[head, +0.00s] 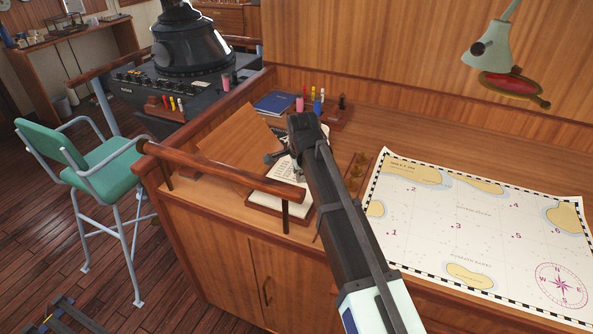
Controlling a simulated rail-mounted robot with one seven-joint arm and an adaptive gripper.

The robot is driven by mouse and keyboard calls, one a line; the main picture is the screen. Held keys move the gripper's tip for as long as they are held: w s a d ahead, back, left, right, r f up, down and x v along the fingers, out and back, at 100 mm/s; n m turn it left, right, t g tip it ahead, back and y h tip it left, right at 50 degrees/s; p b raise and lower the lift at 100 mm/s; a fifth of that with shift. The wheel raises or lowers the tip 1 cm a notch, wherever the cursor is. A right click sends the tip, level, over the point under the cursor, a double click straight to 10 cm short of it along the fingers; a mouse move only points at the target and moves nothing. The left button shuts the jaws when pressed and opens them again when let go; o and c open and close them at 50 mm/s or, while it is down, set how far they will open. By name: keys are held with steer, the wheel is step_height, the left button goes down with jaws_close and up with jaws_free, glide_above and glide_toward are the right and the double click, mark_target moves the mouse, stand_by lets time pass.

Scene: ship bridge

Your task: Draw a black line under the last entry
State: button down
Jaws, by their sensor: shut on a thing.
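An open logbook (283,201) with printed or written lines on its pale page lies on the wooden desk, left of the chart. My arm covers its right side, and the last entry cannot be picked out. My gripper (276,158) is over the upper part of the page. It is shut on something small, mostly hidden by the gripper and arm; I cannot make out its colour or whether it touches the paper. A pen rack (338,118) with coloured markers stands behind the gripper at the back of the desk.
A wooden rail (220,170) runs along the desk's front left edge, close to the logbook. A chart (480,235) covers the right of the desk. A blue book (275,103) lies behind; a lamp (490,48) hangs at upper right. A green chair (85,160) stands left.

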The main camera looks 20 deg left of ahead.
steer(key=shift+d, duration=0.15)
steer(key=shift+d, duration=0.45)
steer(key=shift+d, duration=0.1)
stand_by(0.5)
steer(key=shift+d, duration=0.45)
steer(key=shift+d, duration=0.15)
steer(key=shift+d+p, duration=0.35)
steer(key=shift+d, duration=0.1)
steer(key=shift+d, duration=0.1)
stand_by(0.3)
steer(key=shift+d, duration=0.4)
steer(key=shift+d, duration=0.2)
